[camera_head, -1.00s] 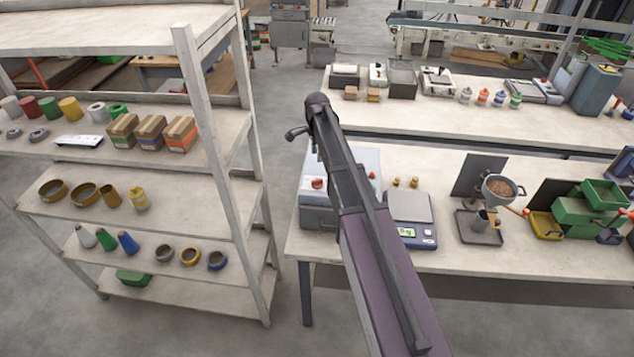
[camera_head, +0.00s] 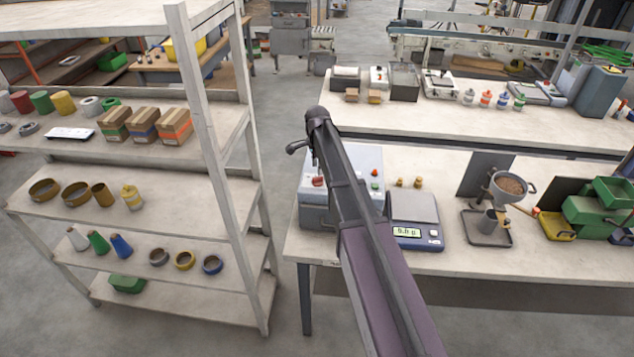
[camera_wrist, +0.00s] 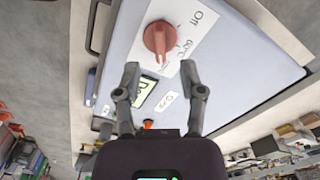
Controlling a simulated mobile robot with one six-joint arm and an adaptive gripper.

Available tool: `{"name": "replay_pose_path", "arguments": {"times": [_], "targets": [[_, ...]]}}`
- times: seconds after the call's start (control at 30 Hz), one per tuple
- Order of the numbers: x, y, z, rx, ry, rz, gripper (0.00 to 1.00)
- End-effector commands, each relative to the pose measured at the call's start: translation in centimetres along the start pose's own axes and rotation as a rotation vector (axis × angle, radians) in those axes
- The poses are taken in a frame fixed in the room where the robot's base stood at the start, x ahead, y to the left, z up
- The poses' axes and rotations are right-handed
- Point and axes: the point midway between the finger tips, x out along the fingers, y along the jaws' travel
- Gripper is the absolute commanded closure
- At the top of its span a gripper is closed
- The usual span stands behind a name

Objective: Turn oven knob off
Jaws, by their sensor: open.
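The oven is a pale box (camera_head: 362,160) at the left end of the near bench, partly hidden behind my arm. Its red knob (camera_head: 319,181) shows just left of my arm. In the wrist view the red knob (camera_wrist: 159,38) sits on a white label with "Off" at the upper right and a temperature mark below that. The knob's narrow grip points down in the picture, not at "Off". My gripper (camera_wrist: 160,72) is open and empty, with its fingertips just below the knob in the picture, one to each side. I see no contact.
A lit display (camera_wrist: 146,92) and a red button (camera_wrist: 148,124) lie on the same panel, near the fingers. A scale (camera_head: 414,208) stands right of the oven, with two small brass weights (camera_head: 409,182) behind it. A loaded shelf (camera_head: 185,150) stands to the left across a narrow gap.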

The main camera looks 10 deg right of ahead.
Motion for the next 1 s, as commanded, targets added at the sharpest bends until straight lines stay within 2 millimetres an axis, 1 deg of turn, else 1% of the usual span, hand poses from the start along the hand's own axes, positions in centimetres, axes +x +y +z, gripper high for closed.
{"name": "replay_pose_path", "arguments": {"times": [0.03,0.5,0.7,1.0], "targets": [[0.8,0.0,0.0,0.000,0.000,0.000,0.49],[4.1,0.0,0.0,0.000,0.000,0.000,0.49],[4.8,0.0,0.0,0.001,0.000,0.000,0.49],[4.9,0.0,0.0,0.001,0.000,0.000,0.49]]}}
